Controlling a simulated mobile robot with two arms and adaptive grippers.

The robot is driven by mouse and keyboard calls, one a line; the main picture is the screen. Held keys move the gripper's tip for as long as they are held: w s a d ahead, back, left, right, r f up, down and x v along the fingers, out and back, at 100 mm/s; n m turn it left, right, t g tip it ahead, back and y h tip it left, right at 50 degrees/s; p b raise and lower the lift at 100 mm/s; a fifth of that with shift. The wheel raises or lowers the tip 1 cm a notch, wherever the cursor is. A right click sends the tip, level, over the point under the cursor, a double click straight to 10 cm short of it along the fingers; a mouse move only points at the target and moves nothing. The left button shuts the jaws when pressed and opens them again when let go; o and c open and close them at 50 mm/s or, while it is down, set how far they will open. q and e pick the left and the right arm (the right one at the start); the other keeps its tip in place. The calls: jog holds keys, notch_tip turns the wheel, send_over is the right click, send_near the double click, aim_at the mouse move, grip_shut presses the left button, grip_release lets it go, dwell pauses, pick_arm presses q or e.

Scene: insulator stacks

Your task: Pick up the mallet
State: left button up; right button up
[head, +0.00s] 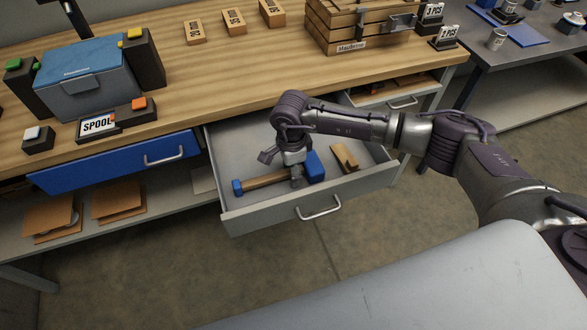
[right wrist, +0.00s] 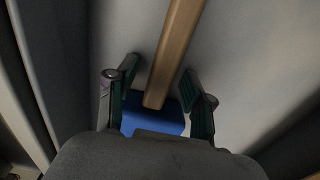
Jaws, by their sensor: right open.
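The mallet lies in the open drawer (head: 230,140). It has a wooden handle (head: 265,180), a blue head (head: 315,166) and a blue grip end (head: 238,187). My right gripper (head: 296,180) is low in the drawer, over the handle close to the head. In the right wrist view my gripper (right wrist: 158,82) is open, with one finger on each side of the handle (right wrist: 174,50). The blue mallet head (right wrist: 152,120) is partly hidden behind the gripper body. Gaps show between fingers and handle. My left gripper is not in view.
A wooden block (head: 344,157) lies in the drawer right of the mallet head. The drawer's front panel (head: 275,212) and side walls surround the gripper. The wooden workbench (head: 240,75) above holds a blue box (head: 85,85) and a wooden crate (head: 350,25). A blue drawer (head: 115,163) is at left.

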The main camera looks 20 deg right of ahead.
grip_shut()
jog(key=shift+r, duration=0.15)
dwell(0.4)
